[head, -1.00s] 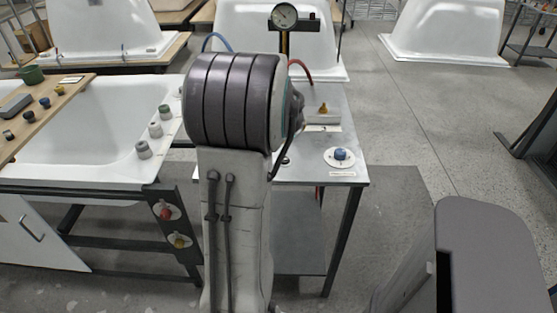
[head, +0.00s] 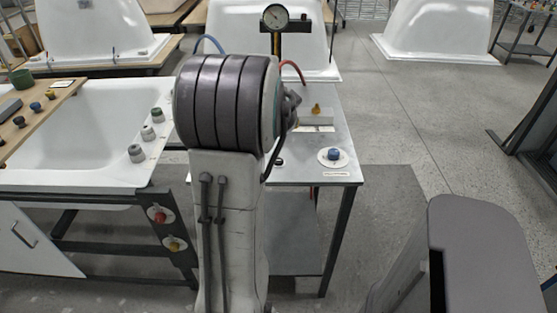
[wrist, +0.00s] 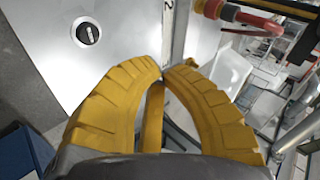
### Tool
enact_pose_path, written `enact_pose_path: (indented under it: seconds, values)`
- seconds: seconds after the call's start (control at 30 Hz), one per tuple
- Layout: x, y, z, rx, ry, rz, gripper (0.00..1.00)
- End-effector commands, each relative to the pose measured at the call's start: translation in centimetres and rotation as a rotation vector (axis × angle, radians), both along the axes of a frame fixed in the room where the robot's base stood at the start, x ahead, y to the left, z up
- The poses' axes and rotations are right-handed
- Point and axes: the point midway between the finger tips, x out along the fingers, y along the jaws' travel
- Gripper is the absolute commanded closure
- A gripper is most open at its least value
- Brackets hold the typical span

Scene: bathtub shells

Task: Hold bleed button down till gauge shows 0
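The round gauge (head: 275,16) stands on a post behind the metal table (head: 345,174). Its face is too small to read. On the table, a blue button (head: 334,154) sits on a white disc, and an amber knob (head: 316,109) sits on a pale block farther back. Labels are unreadable, so I cannot tell which is the bleed button. My gripper (wrist: 164,70) shows in the wrist view, its yellow fingers brought together at the tips with nothing seen between them. In the head view my arm hides it. A dark round knob (wrist: 87,33) is on the plate left of the fingers.
A white bathtub (head: 75,128) stands left, with several grey-green knobs on its rim and red (head: 160,216) and yellow (head: 174,244) buttons on its frame. A red hose (wrist: 255,20) crosses the wrist view's upper right. Floor right of the table is clear.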

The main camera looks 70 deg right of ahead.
Motion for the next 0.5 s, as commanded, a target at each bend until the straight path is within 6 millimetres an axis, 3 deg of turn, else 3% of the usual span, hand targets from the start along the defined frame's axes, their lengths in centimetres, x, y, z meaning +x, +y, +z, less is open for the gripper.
enact_pose_path:
  seconds: [0.27, 0.5]
  values:
    - [0.0, 0.0, -0.7, 0.001, 0.001, 0.000, 1.00]
    - [0.0, 0.0, -2.6, 0.002, 0.001, 0.001, 1.00]
